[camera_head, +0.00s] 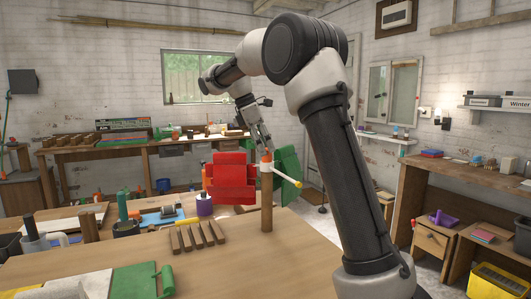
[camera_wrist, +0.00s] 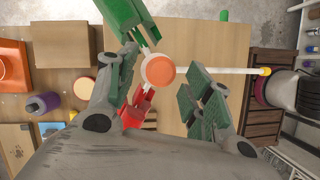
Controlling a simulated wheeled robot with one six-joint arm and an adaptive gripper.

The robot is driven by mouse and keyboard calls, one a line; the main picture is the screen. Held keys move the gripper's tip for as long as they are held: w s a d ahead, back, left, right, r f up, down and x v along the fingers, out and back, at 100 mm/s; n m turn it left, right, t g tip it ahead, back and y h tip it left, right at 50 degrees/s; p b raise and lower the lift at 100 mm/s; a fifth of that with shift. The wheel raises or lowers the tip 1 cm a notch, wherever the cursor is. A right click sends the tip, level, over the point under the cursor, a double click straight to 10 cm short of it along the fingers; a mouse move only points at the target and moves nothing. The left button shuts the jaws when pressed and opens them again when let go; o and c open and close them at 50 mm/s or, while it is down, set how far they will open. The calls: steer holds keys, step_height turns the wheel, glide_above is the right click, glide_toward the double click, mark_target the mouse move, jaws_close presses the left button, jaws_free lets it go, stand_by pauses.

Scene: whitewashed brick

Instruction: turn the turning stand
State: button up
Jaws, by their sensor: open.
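The turning stand has a wooden post (camera_head: 267,212) on the bench, with an orange cap and white hub on top. A red panel (camera_head: 230,180) extends left of it, a green panel (camera_head: 288,168) lies behind right, and a white rod with a yellow tip (camera_head: 298,184) points to the front right. My gripper (camera_head: 264,149) is over the hub, pointing down. In the wrist view, the open gripper (camera_wrist: 163,72) has its fingers on either side of the orange cap (camera_wrist: 160,71), apart from it. The rod runs right, past the right finger. The red panel is partly hidden by the gripper.
The bench (camera_head: 240,270) is clear in front of the post. Another bench (camera_head: 158,147) stands at the back.

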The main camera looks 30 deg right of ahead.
steer(key=shift+x, duration=1.3)
steer(key=shift+c, duration=0.2)
jaws_close()
